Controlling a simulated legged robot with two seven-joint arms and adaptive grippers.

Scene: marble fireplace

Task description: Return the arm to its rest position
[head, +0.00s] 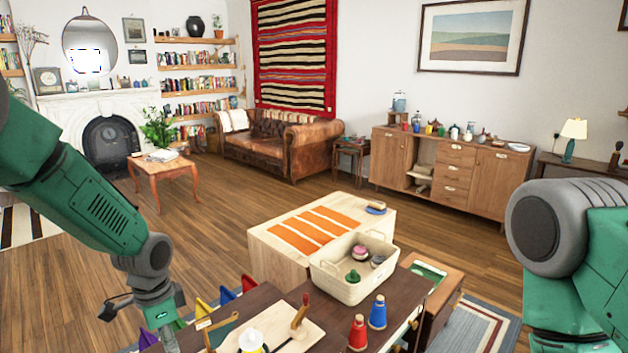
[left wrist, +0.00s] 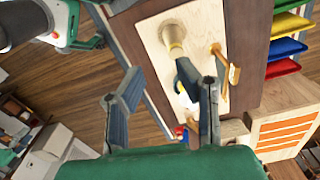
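My left arm (head: 95,200) comes in from the left in the head view and hangs down. A green and dark part at the top left of the left wrist view looks like my right gripper (left wrist: 90,42), too partly seen to judge.
A dark table (head: 400,303) bears a wooden board (head: 310,335), a red bottle (head: 358,333) and a blue bottle (head: 377,312). A cream basket (head: 345,290) and an orange-striped wooden box (head: 265,240) stand behind. Coloured bins (head: 203,308) lie beside my left gripper. Open floor lies further left.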

